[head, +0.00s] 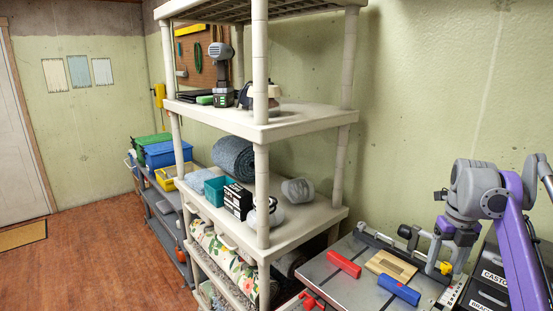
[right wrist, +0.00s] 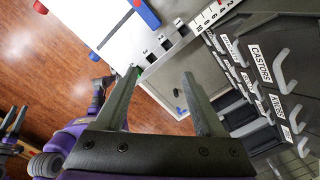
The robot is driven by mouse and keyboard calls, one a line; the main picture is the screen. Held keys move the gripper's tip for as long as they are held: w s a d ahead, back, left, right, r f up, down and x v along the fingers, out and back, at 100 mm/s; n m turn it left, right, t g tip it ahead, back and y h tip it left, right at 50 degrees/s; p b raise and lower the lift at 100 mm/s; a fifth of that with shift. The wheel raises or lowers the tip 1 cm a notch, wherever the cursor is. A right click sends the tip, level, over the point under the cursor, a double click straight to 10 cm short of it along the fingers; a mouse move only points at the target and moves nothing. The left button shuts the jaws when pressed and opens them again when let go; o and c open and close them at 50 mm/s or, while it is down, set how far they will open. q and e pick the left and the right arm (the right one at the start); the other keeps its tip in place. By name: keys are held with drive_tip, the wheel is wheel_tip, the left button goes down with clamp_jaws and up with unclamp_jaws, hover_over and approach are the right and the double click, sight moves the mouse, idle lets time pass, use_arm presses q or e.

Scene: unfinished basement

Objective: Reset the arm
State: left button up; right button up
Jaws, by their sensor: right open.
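My right arm comes in from the right in the head view, a grey joint with a purple link. My right gripper (head: 441,262) points down over the right part of the grey work table (head: 320,272). In the right wrist view its two grey fingers (right wrist: 161,80) are spread apart with nothing between them. Dark and purple parts at the left edge of that view may belong to my left arm, but its jaw state is unclear. The left arm does not show in the head view.
On the table lie a red block (head: 344,264), a wooden piece (head: 391,265) and a blue block (head: 399,290). A labelled black drawer organizer (head: 490,277) stands to the right. A beige shelf unit (head: 300,122) stands left of the table. Wooden floor (head: 90,255) is open further left.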

drive_tip(key=s+a+f+n+t, duration=0.1)
drive_tip(key=s+a+f+n, duration=0.3)
drive_tip(key=a+n, duration=0.45)
drive_tip(key=s+a+f+n+t, duration=0.2)
drive_tip(key=s+a+f+n, duration=0.3)
drive_tip(key=n, duration=0.7)
drive_tip(key=s+a+f+n+t, duration=0.1)
drive_tip(key=s+a+f+n, duration=0.3)
drive_tip(key=s+f+n, duration=0.2)
drive_tip(key=s+a+f+n+t, duration=0.1)
drive_tip(key=s+a+f+n, duration=0.4)
drive_tip(key=n, duration=0.6)
wheel_tip(320, 180, down, 3)
drive_tip(key=shift+s+f, duration=0.1)
drive_tip(key=shift+s, duration=1)
